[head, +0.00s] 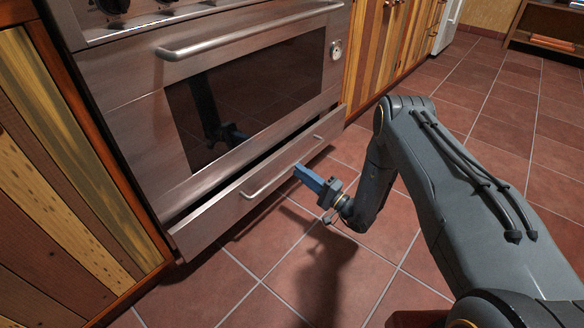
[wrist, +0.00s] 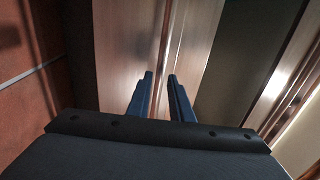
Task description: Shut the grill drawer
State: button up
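The grill drawer (head: 218,213) is the low steel drawer under the oven door. It stands partly out, with a dark gap between its front and the oven above. Its bar handle (head: 262,184) runs along the front. My gripper (head: 300,173) is in front of the drawer, its blue fingers pointing at the front close to the handle. In the wrist view my gripper (wrist: 160,78) has its two fingers apart, with a narrow empty-looking gap. The drawer front (wrist: 122,50) and a bright bar lie beyond the fingertips. I cannot tell whether they touch.
The oven door (head: 250,95) is shut above the drawer, with a long handle (head: 245,33). Striped wooden cabinets (head: 60,170) flank the oven. The tiled floor (head: 290,270) in front of the drawer is clear. A wooden shelf (head: 545,42) stands far right.

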aim_at(292, 164)
jog(key=shift+b+x, duration=0.75)
jog(key=shift+x, duration=1.7)
grip_shut()
